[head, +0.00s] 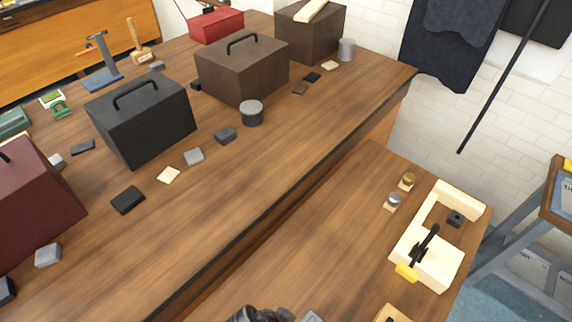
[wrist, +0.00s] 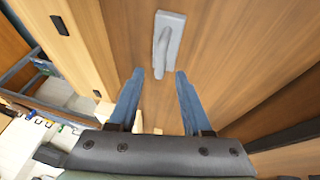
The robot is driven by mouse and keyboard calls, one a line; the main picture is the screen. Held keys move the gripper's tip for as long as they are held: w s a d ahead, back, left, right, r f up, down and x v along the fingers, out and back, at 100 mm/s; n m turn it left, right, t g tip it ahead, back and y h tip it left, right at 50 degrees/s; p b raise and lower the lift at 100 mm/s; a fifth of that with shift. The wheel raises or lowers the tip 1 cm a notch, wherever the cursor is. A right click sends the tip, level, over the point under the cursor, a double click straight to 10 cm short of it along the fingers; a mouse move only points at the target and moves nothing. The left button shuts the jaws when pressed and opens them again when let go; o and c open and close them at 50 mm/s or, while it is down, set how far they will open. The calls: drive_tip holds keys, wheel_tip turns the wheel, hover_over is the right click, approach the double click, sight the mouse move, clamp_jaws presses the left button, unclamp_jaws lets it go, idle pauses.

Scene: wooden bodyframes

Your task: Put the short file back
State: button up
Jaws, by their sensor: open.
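I cannot clearly pick out the short file in either view. In the wrist view my gripper (wrist: 160,76) is open, with two blue fingers apart and nothing between them. A grey flat tool with a raised handle (wrist: 167,45) lies on the wooden surface just beyond the fingertips, apart from them. In the head view, a cream wooden tray (head: 438,273) on the lower bench holds a black tool with a crossbar (head: 424,247) and a yellow piece (head: 407,272) at its near end. A dark part of my arm shows at the bottom edge.
The upper bench (head: 250,185) carries a black box (head: 150,125), brown boxes (head: 245,72), a maroon box (head: 35,205) and several small blocks. Two small round-topped pieces (head: 400,190) stand left of the tray. The lower bench (head: 320,235) is clear in its middle. A grey stepladder (head: 520,240) stands at right.

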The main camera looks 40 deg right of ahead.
drive_tip(key=s+v, duration=0.1)
drive_tip(key=v, duration=0.5)
drive_tip(key=shift+w, duration=0.5)
